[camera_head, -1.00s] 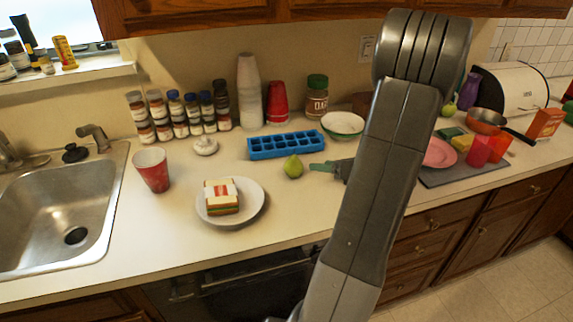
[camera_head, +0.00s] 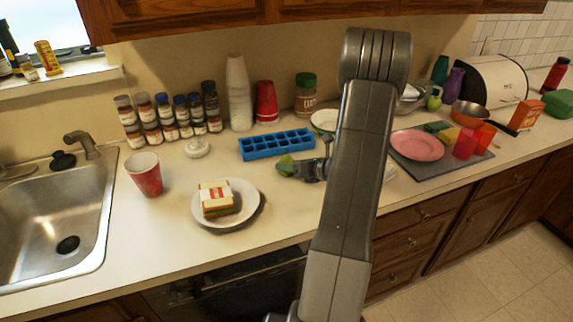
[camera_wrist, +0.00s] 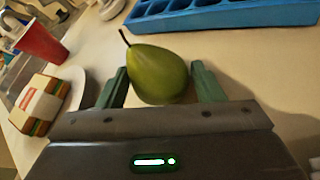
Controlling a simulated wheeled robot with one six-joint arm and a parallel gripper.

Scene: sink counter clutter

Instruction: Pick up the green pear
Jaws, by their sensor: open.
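The green pear (camera_head: 285,165) stands on the counter just in front of the blue ice tray. In the wrist view the pear (camera_wrist: 158,72) sits between the two green fingers of my gripper (camera_wrist: 160,84), its stem tilted to the left. The fingers are open, one on each side, with a gap showing at least on the left. In the head view my gripper (camera_head: 298,168) reaches the pear from the right and partly covers it.
The blue ice tray (camera_head: 277,145) lies close behind the pear. A white plate (camera_head: 246,209) with a sandwich (camera_head: 217,198) is in front to the left. A red cup (camera_head: 145,174) stands by the sink. Spice jars and stacked cups line the wall.

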